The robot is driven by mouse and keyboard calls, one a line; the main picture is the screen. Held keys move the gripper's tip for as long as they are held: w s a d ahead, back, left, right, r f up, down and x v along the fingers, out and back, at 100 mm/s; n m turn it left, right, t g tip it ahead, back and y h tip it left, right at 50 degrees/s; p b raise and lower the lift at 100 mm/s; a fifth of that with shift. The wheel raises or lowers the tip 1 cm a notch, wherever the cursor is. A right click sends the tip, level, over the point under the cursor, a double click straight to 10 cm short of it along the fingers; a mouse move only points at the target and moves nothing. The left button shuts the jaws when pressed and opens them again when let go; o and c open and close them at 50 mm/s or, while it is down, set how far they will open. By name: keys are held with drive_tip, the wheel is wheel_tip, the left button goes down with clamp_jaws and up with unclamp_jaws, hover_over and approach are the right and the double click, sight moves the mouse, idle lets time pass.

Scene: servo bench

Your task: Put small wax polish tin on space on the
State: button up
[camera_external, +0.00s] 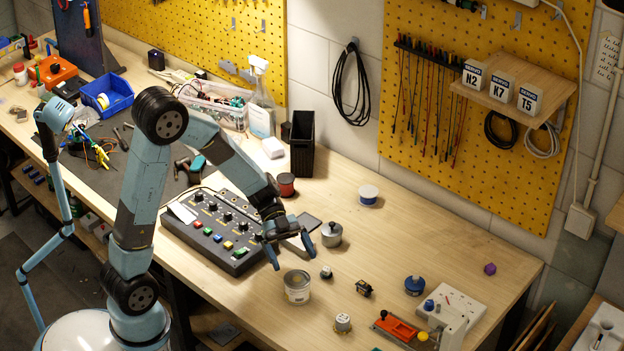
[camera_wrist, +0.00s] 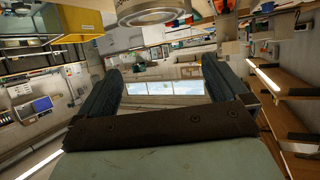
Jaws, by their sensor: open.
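My gripper (camera_external: 291,253) is open, with nothing between its fingers, above the bench beside the control box. It also shows in the wrist view (camera_wrist: 162,68) with its two dark fingers spread. An open-topped round tin (camera_external: 297,287) with a pale label stands upright just below the fingers, apart from them. A grey metal pot with a knob (camera_external: 331,235) stands to the right of the fingers. I cannot tell which container is the small wax polish tin. In the wrist view a round metallic-rimmed container (camera_wrist: 150,13) is cut off by the top edge.
A black control box (camera_external: 222,229) with coloured buttons lies left of the gripper. A shelf (camera_external: 515,85) bears labelled boxes. Bare bench lies at centre right.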

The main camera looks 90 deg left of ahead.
drive_tip(key=shift+r, duration=0.6)
drive_tip(key=w+r+n+t+y, duration=0.2)
drive_tip(key=w+r+t+y, duration=0.4)
drive_tip(key=w+r, duration=0.1)
drive_tip(key=s+a+r+n+t+y, duration=0.25)
drive_tip(key=r+n+y, duration=0.25)
drive_tip(key=r+y, duration=0.25)
drive_tip(key=s+d+f+n+g, duration=0.1)
drive_tip(key=s+d+n+g, duration=0.2)
drive_tip(key=s, duration=1)
drive_tip(key=s+d+n+g+h, duration=0.1)
drive_tip(key=s+d+n+g, duration=0.2)
drive_tip(key=s, duration=1)
drive_tip(key=d+g, duration=0.2)
drive_tip(key=d, duration=0.1)
drive_tip(key=shift+s+f, duration=0.15)
drive_tip(key=shift+f, duration=0.25)
